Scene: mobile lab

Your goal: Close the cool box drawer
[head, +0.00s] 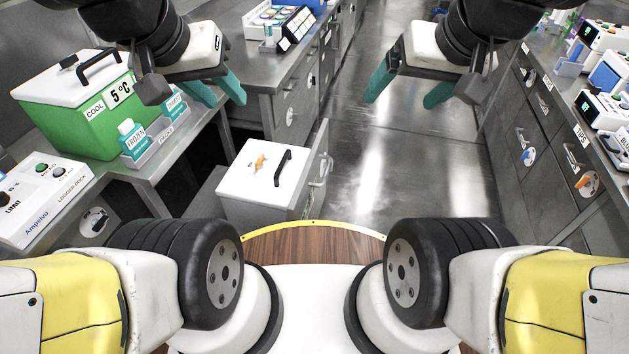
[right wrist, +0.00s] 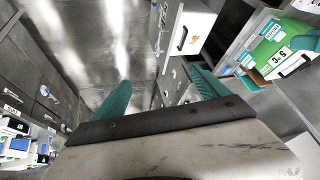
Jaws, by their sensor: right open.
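The drawer (head: 318,168) stands pulled out from the left bench, its metal front with a bar handle (head: 327,170) facing right. A box with a white lid (head: 242,181), a black handle and a small orange mark sits in it. The lid also shows in the right wrist view (right wrist: 201,24). My left gripper (head: 227,101) is open and empty, above and left of the drawer in the picture. My right gripper (head: 398,102) is open and empty over the aisle, right of the drawer front and apart from it; its fingers show in the right wrist view (right wrist: 163,92).
A green box (head: 60,122) labelled cool, 5 °C, stands on the left bench (head: 182,133) beside frozen-labelled packs (head: 134,139) and a logger dock (head: 38,200). Drawers and instruments line the right side. The shiny aisle floor (head: 372,150) between is clear.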

